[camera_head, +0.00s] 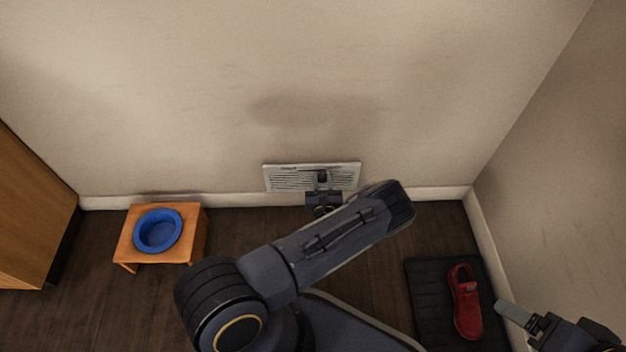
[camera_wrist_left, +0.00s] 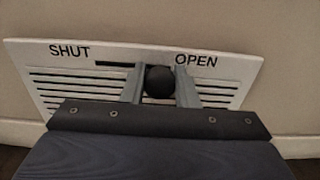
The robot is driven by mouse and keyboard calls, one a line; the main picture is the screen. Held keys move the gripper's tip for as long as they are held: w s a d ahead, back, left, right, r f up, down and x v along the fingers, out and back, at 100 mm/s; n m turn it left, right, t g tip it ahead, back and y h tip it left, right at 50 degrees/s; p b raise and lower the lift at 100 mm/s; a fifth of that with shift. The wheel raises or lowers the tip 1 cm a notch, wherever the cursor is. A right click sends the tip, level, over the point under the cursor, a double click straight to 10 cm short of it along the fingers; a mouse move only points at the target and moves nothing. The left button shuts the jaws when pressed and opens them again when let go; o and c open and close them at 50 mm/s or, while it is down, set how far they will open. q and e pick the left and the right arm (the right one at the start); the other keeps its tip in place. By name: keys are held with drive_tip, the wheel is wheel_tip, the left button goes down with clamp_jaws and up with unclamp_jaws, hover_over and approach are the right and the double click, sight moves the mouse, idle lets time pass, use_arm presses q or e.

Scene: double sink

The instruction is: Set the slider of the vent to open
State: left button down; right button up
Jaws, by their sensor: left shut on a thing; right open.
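The white vent (camera_head: 285,180) is set low in the wall; it also fills the upper part of the left wrist view (camera_wrist_left: 60,75), with SHUT printed at left and OPEN at right. The slider's round black knob (camera_wrist_left: 160,84) stands right of the middle, close to the OPEN label. The dark slot shows to the left of the knob; its right part is hidden by a finger. My left gripper (camera_head: 322,187) is at the vent, its two grey fingers (camera_wrist_left: 160,88) shut on the knob from both sides. My right gripper (camera_head: 520,318) is open and empty at the lower right.
A blue bowl (camera_head: 158,231) sits on a small wooden stand (camera_head: 190,252) at left. A wooden cabinet (camera_head: 30,215) stands at far left. A red shoe (camera_head: 465,305) lies on a black mat (camera_head: 428,290) near the right wall. Floor beside the vent is clear.

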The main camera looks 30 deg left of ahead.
use_arm(q)
drive_tip(key=shift+w+d, duration=0.35)
drive_tip(key=shift+d, duration=0.2)
use_arm(e)
drive_tip(key=shift+w+d, duration=0.15)
drive_tip(key=shift+d, duration=0.15)
use_arm(q)
drive_tip(key=c, duration=1.1)
unclamp_jaws()
drive_tip(key=p+v, duration=0.2)
drive_tip(key=v, duration=0.5)
drive_tip(key=shift+s+d+p, duration=0.2)
drive_tip(key=shift+s+p, duration=0.15)
drive_tip(key=shift+p, duration=0.05)
use_arm(e)
wheel_tip(320, 180, up, 3)
drive_tip(key=shift+f, duration=0.15)
